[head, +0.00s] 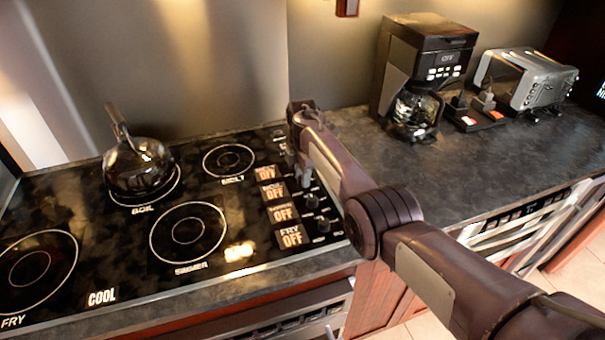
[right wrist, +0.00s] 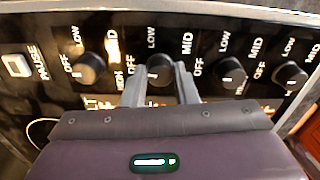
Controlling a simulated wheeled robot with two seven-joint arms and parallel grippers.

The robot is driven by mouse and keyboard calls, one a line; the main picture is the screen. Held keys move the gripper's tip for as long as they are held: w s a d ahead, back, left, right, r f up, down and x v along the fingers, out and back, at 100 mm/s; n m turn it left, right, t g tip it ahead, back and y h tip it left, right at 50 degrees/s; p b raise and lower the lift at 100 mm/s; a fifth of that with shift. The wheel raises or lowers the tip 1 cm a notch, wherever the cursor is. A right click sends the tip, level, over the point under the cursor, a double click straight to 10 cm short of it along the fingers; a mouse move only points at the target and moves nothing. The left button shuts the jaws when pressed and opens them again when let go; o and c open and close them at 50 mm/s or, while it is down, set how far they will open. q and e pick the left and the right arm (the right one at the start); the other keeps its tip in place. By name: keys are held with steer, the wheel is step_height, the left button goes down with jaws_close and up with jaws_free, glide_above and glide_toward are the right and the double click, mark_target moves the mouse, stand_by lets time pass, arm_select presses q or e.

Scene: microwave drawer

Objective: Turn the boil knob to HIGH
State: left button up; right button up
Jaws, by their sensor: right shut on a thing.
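The control strip has a row of black knobs beside orange OFF displays. The boil display (head: 272,191) is second from the back and reads OFF. My right gripper (head: 302,178) comes down over the back part of this strip in the head view. In the right wrist view its two grey fingers (right wrist: 161,88) are shut around the second knob from the left, the boil knob (right wrist: 159,66) by its place in the row. The fingers partly cover the knob and its lettering, so its exact setting is unclear. My left gripper is not in view.
A dark kettle (head: 138,165) stands on the BOIL burner. Neighbouring knobs (right wrist: 90,68) and (right wrist: 231,74) sit close on both sides of the fingers. A coffee maker (head: 423,75) and a toaster (head: 525,80) stand on the counter (head: 500,165), whose front part is clear.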

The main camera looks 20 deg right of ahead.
steer(key=m+p, duration=0.1)
steer(key=m, duration=0.5)
steer(key=shift+r, duration=0.1)
steer(key=m, duration=0.6)
steer(key=shift+m, duration=0.3)
steer(key=m, duration=0.6)
steer(key=m+b, duration=0.1)
steer(key=m, duration=0.4)
steer(key=shift+m, duration=0.4)
steer(key=m+b, duration=0.1)
steer(key=m, duration=0.3)
steer(key=m+b, duration=0.1)
steer(key=m, duration=0.3)
steer(key=m+b, duration=0.2)
steer(key=m, duration=0.3)
steer(key=shift+m+b, duration=0.5)
steer(key=shift+m, duration=0.9)
